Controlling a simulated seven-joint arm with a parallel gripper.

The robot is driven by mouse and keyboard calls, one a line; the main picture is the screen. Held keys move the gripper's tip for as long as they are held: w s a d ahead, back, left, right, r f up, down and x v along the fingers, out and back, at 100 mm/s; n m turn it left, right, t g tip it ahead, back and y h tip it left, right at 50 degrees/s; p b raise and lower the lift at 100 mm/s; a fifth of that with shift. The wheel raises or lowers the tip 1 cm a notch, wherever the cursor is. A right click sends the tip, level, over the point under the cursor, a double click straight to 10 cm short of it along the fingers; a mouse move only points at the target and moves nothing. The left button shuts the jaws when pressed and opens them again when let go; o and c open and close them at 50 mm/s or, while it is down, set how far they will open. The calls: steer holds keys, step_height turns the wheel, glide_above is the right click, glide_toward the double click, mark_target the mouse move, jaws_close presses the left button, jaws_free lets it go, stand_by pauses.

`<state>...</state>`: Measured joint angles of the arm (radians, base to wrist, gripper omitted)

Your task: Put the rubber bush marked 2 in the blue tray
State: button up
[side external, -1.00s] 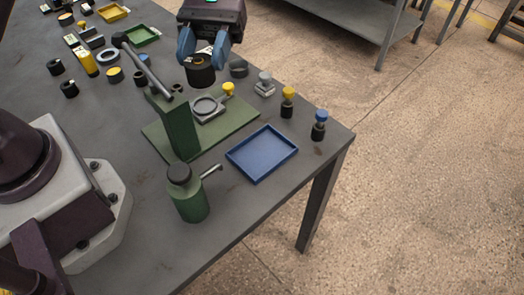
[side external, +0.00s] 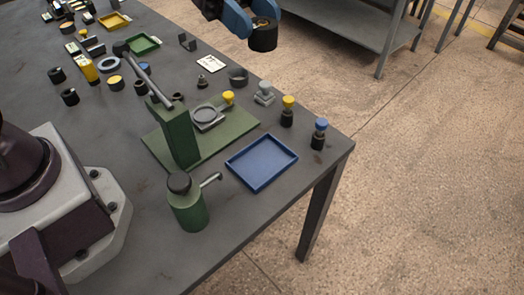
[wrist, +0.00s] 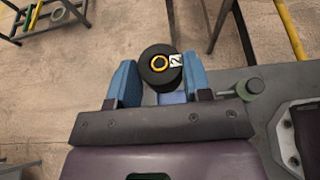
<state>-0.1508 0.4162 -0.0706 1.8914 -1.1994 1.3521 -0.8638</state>
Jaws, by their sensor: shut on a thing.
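The rubber bush (side external: 263,38) is a short black cylinder. In the wrist view, the bush (wrist: 158,76) shows a white label with a 2 and a yellow ring on its end. My gripper (wrist: 158,82) has its blue fingers shut on the bush, one on each side. In the side view, my gripper (side external: 250,24) is at the top edge, mostly cut off, holding the bush in the air. The blue tray (side external: 261,185) lies on the table near its right corner, empty. The bush is apart from it, farther up in the picture.
A green press (side external: 178,135) on its baseplate stands left of the tray. A green oil can (side external: 188,203) is in front. Several knobbed stamps, including a blue-topped one (side external: 319,133), stand along the right edge. Yellow and green trays (side external: 143,45) lie at the back.

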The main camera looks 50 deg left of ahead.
mark_target(257, 158)
step_height(257, 158, down, 29)
steer(key=shift+r, duration=0.1)
stand_by(0.6)
steer(key=o, duration=0.9)
steer(key=shift+o, duration=0.2)
